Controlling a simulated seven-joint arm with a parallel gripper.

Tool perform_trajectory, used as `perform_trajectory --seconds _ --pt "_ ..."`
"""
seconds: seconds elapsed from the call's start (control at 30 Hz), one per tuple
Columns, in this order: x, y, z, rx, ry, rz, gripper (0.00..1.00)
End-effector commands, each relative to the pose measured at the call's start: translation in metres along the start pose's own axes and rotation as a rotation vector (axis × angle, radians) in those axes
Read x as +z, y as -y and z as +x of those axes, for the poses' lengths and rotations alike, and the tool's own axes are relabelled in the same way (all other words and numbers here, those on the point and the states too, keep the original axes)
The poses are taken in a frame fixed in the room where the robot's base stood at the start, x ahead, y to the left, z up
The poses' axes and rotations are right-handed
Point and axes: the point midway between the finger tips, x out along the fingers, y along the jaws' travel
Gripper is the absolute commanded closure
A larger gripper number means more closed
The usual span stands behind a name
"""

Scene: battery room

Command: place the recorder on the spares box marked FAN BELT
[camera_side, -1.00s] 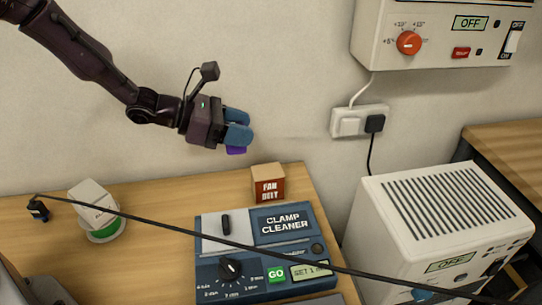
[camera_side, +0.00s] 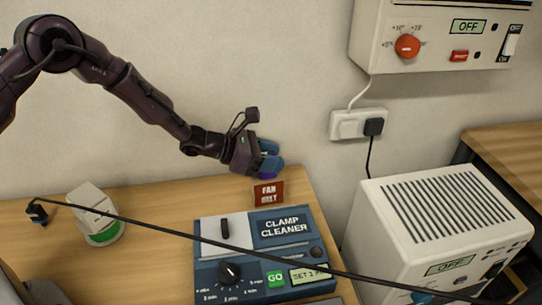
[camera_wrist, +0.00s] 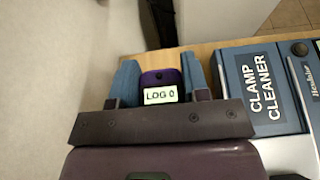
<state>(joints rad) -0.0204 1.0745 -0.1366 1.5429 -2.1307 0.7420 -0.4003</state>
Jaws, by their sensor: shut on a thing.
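My gripper (camera_side: 277,156), with blue fingers, is low above the spares box marked FAN BELT (camera_side: 268,194), a small brown box with a red label. In the wrist view my gripper (camera_wrist: 160,68) is shut on a purple recorder (camera_wrist: 161,78) whose pale display reads LOG 0. In the side view only a purple sliver of the recorder (camera_side: 265,175) shows under the fingers, at the box's top edge. I cannot tell whether it touches the box. The box's top is hidden there, and the box cannot be made out in the wrist view.
The blue CLAMP CLEANER unit (camera_side: 265,250) stands just in front of the box. A white box on a green-banded roll (camera_side: 98,228) is at left. A black cable (camera_side: 150,225) crosses the foreground. The wall is close behind; a vented white unit (camera_side: 435,225) stands at right.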

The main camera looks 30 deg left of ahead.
Motion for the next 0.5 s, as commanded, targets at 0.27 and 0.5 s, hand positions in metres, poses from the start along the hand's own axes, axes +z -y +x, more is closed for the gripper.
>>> perform_trajectory --seconds 0.27,0.5 --pt "-0.0022 0.0002 0.0009 0.000 0.000 -0.001 0.49" --pt "-0.0022 0.0002 0.0008 0.000 0.000 -0.001 0.32"
